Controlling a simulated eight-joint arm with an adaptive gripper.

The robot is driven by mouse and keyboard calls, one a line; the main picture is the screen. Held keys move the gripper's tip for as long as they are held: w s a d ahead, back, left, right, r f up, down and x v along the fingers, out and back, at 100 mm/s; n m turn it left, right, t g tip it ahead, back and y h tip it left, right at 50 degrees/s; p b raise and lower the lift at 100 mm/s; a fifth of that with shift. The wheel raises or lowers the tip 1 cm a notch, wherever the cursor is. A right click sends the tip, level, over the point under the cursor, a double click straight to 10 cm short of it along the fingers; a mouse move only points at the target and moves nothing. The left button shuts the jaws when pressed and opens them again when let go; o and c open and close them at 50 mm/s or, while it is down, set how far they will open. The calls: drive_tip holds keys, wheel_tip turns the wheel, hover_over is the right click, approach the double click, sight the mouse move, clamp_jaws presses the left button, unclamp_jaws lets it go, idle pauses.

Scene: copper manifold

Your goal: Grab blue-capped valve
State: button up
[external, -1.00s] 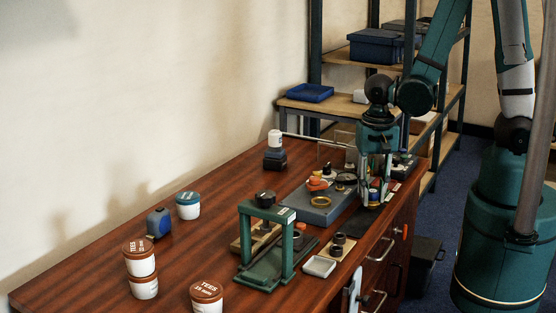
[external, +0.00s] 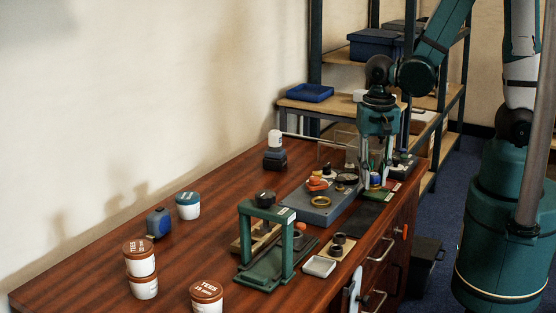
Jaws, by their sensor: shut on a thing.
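My gripper (external: 375,184) points down over the right side of the bench, beside the grey-blue tray (external: 318,211). It is shut on a small part with blue on it, which I take to be the blue-capped valve (external: 375,180). The fingers hide much of this part, and it is too small to make out its shape. A little yellow and green also shows around the fingertips. An orange-red part (external: 317,184) and a brass ring (external: 320,201) sit on the tray, left of my gripper.
A green press frame (external: 266,235) stands in front of the tray. A small white dish (external: 319,266) and a board with dark fittings (external: 338,245) lie near the front edge. Tubs (external: 139,258) stand at the left. A dark mat (external: 362,217) lies below my gripper.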

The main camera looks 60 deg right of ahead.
sight(374, 174)
drive_tip(key=shift+r+p, duration=0.75)
drive_tip(key=shift+r, duration=1.65)
